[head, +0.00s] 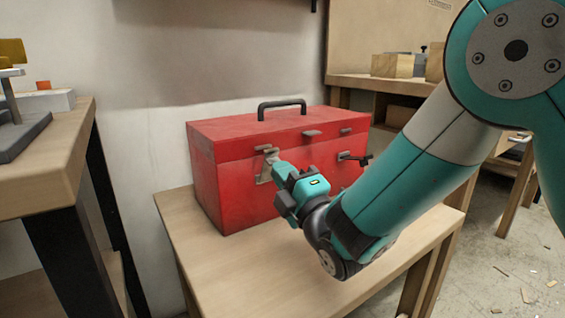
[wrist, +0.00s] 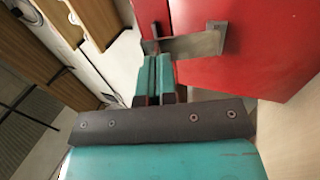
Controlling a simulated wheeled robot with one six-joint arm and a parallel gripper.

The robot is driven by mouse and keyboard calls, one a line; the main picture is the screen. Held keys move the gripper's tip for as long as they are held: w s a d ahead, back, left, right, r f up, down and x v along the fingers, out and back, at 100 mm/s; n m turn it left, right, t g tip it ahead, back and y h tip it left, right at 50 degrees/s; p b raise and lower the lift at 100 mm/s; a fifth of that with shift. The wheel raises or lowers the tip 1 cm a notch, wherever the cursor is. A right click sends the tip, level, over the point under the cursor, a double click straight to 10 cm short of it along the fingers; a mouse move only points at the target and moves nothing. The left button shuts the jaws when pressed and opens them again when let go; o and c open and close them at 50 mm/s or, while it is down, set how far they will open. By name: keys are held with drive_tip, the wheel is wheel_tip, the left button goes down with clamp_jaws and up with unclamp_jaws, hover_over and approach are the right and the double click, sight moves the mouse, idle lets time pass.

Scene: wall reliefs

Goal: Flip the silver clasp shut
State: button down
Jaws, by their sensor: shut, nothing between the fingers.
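The silver clasp (head: 266,166) is on the front of a red toolbox (head: 240,196), left of its middle. In the wrist view the clasp (wrist: 195,45) is a grey metal plate that stands out from the red face (wrist: 270,50). My gripper (head: 275,160) is at the clasp in the head view, with its fingers together. In the wrist view its teal fingertips (wrist: 155,62) are shut side by side, at the clasp's end. They look very close to it, but I cannot tell whether they touch. My gripper hides part of the toolbox front.
The toolbox stands on a wooden table (head: 215,262) with a black handle (head: 281,104) on its lid. A second, dark latch (head: 352,157) is right of my gripper. A workbench (head: 45,150) is at the left. The table's front left is clear.

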sight(272, 155)
idle(0.3)
drive_tip(key=p, duration=0.2)
drive_tip(key=r+p, duration=0.1)
drive_tip(key=p, duration=0.1)
drive_tip(key=shift+w+a+r+g+h, duration=0.1)
drive_tip(key=shift+w+r+g+h, duration=0.05)
drive_tip(key=shift+r+g+h, duration=0.2)
drive_tip(key=p, duration=0.1)
drive_tip(key=g+p, duration=0.1)
drive_tip(key=p, duration=0.1)
drive_tip(key=shift+w+a+r+h, duration=0.1)
drive_tip(key=shift+w+r+h, duration=0.05)
drive_tip(key=shift+r+h, duration=0.1)
drive_tip(key=p, duration=0.3)
drive_tip(key=shift+w+a+r+g, duration=0.1)
drive_tip(key=shift+w+a+g, duration=0.05)
drive_tip(key=shift+g, duration=0.2)
drive_tip(key=shift+w+a+h+p, duration=0.3)
drive_tip(key=shift+a+p, duration=0.05)
drive_tip(key=shift+p, duration=0.5)
drive_tip(key=shift+d, duration=0.1)
drive_tip(key=shift+w+d, duration=0.1)
